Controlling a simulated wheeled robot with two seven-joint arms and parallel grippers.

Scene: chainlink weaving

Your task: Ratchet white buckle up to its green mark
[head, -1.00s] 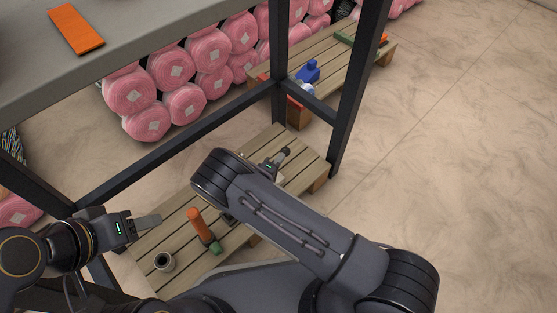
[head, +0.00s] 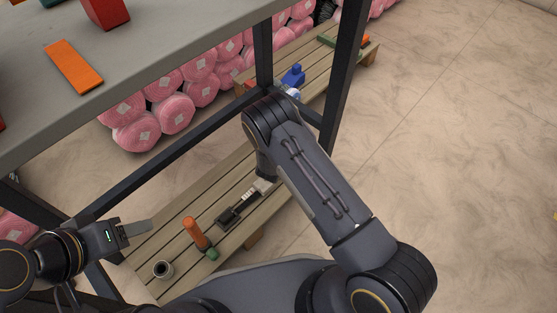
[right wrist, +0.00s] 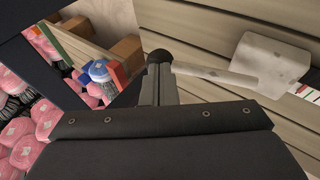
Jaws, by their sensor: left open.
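A pale, whitish block that looks like the white buckle (right wrist: 272,62) lies over the wooden slats in the right wrist view. A narrow pale strip (right wrist: 215,74) runs from it to the tip of my right gripper (right wrist: 159,82). A white band with small red and green marks (right wrist: 306,91) leaves its right side. In the head view the pale buckle (head: 265,187) sits at the end of a banded strap (head: 247,196), partly behind my right arm. The right fingers look close together; whether they grip the strip is unclear. My left gripper (head: 136,229) is open and empty at the left.
An orange-handled object (head: 194,233) with a green part and a small cup (head: 162,270) stand on the slatted pallet (head: 180,248). A dark shelf frame (head: 262,45) rises beside it. A grey shelf top (head: 140,68) holds an orange plate (head: 73,67). Pink rolls (head: 172,112) lie behind.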

